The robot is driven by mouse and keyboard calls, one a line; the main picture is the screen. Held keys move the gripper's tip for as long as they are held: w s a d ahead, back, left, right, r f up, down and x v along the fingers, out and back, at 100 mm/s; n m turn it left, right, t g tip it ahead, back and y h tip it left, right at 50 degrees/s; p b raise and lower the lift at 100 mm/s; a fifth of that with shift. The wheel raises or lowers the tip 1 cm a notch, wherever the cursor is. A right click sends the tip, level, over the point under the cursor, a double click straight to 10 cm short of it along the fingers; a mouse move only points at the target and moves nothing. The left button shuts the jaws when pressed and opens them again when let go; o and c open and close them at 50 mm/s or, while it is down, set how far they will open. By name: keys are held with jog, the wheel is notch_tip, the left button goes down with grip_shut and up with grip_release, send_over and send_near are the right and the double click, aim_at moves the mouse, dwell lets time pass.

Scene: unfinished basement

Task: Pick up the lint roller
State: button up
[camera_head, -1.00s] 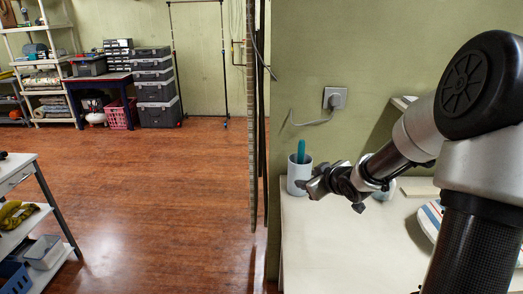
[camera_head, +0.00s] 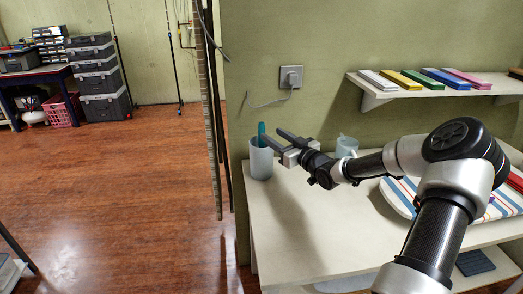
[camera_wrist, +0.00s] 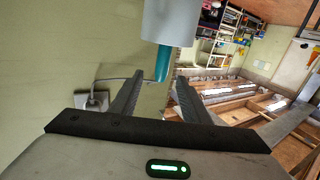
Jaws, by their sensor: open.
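The lint roller's teal handle (camera_head: 262,134) points up out of a white cylinder (camera_head: 260,160) at the back left corner of the white table. I cannot tell whether the cylinder is a cup or the roll itself. My gripper (camera_head: 272,137) is open, just right of the handle, with its fingers pointing toward it. In the wrist view the picture is turned over. There the handle (camera_wrist: 164,62) hangs from the cylinder (camera_wrist: 170,22) and its end shows between the open fingertips (camera_wrist: 160,78), with no clear contact.
The white table (camera_head: 300,230) has clear room at its front left. A white cup (camera_head: 346,147) stands behind my arm. A striped board (camera_head: 400,198) lies to the right. A wall shelf (camera_head: 420,92) with coloured boxes is above. A wall socket (camera_head: 291,76) has a plug and cable.

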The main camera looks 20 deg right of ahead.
aim_at(264, 131)
jog(key=x, duration=0.2)
jog(key=shift+w, duration=0.3)
jog(key=x, duration=0.5)
jog(key=shift+a+f, duration=0.25)
jog(key=shift+f, duration=0.1)
grip_shut()
